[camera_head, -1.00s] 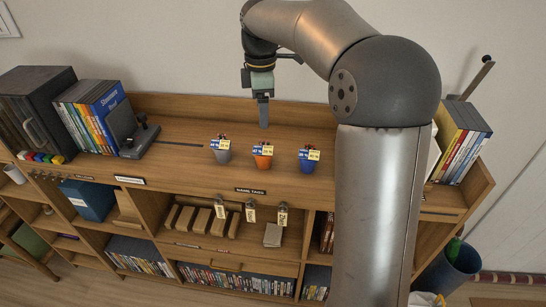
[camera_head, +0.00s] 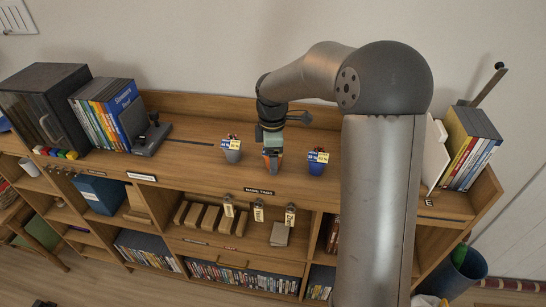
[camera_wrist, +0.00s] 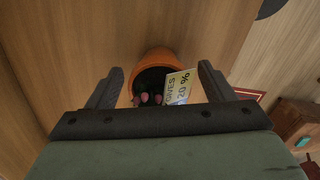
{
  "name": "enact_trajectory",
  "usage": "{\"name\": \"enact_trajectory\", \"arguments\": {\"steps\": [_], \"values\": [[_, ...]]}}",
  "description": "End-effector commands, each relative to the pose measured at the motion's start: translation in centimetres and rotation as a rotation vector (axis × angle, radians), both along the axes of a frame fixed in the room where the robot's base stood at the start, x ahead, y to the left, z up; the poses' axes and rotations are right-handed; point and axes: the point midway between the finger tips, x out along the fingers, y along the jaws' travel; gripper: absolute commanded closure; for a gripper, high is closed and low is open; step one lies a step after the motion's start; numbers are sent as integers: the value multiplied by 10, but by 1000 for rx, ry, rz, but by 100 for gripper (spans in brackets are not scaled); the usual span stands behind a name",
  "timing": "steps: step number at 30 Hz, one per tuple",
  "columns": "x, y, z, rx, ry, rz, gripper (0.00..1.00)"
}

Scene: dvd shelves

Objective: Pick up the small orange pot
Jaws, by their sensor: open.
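The small orange pot (camera_head: 277,169) stands on the shelf top between two other pots, mostly covered by my gripper in the head view. In the wrist view the orange pot (camera_wrist: 153,60) shows its rim and dark inside, with a white and yellow card (camera_wrist: 178,87) and small reddish things in it. My gripper (camera_head: 273,162) points down at the pot. In the wrist view my gripper (camera_wrist: 160,80) is open, with one finger on each side of the pot and gaps between. I cannot tell how far down the fingers reach.
A grey pot (camera_head: 232,154) stands left of the orange one and a blue pot (camera_head: 317,166) stands right, both with cards. A black holder (camera_head: 151,136) and books (camera_head: 104,115) are further left. More books (camera_head: 468,150) stand at the right. Hanging tags (camera_head: 259,210) are below the front edge.

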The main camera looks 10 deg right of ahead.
Motion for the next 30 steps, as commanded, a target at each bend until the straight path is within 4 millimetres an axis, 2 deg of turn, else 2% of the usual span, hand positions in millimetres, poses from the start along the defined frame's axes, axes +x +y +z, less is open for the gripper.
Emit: {"name": "enact_trajectory", "arguments": {"steps": [8, 14, 24, 30], "values": [[0, 0, -4, 0, -2, 0, 25], [0, 0, -4, 0, -1, 0, 77], [0, 0, -2, 0, -2, 0, 78], [1, 0, 15, -2, -5, -1, 78]]}}
